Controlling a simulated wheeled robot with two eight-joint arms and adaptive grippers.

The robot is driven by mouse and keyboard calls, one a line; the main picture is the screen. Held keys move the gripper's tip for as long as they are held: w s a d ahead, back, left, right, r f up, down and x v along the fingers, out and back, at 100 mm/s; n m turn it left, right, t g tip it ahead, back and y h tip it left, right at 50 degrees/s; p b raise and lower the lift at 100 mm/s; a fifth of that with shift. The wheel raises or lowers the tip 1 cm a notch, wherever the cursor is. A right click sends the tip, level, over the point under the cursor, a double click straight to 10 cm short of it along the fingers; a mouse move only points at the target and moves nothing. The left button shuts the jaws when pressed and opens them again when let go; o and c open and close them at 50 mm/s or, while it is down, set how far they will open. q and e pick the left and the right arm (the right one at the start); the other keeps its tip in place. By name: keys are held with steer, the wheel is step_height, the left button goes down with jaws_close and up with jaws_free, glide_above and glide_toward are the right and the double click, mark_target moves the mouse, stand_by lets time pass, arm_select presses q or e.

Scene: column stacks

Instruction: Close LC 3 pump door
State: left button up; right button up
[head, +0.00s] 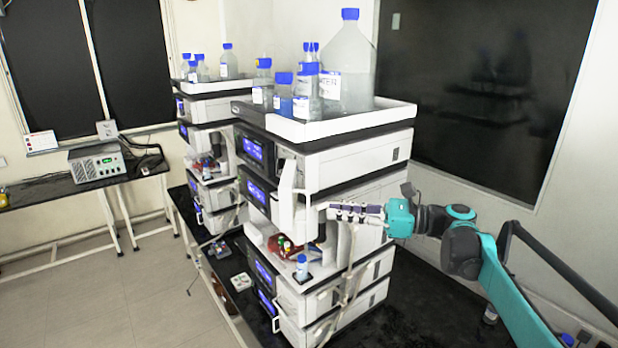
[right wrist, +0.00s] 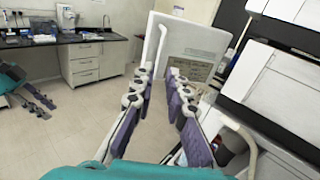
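The pump door is a white panel (head: 288,200) standing out, open, from the front of the nearer instrument stack in the head view. In the right wrist view the white door (right wrist: 190,40) stands upright just ahead of the fingers, with a printed label on its lower part. My right gripper (head: 332,211) reaches in from the right at the door's height. Its purple-padded fingers (right wrist: 160,76) are apart, with a gap between the tips; I cannot tell whether they touch the door. A teal arm end with dark fingers, apparently my left gripper (right wrist: 32,98), shows at the left edge; its opening is unclear.
The near stack carries a white tray (head: 330,124) of blue-capped bottles, including a large bottle (head: 347,65). Below the door area, a small vial (head: 302,268) and tubing stand on a ledge. A second stack (head: 205,110) is behind. Floor (head: 120,300) at left is clear.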

mark_target(308, 218)
steer(key=x, duration=0.5)
steer(key=r+p+x, duration=0.1)
steer(key=x, duration=0.1)
steer(key=shift+a, duration=0.2)
steer(key=shift+s, duration=0.1)
jaws_close()
steer(key=shift+a, duration=0.2)
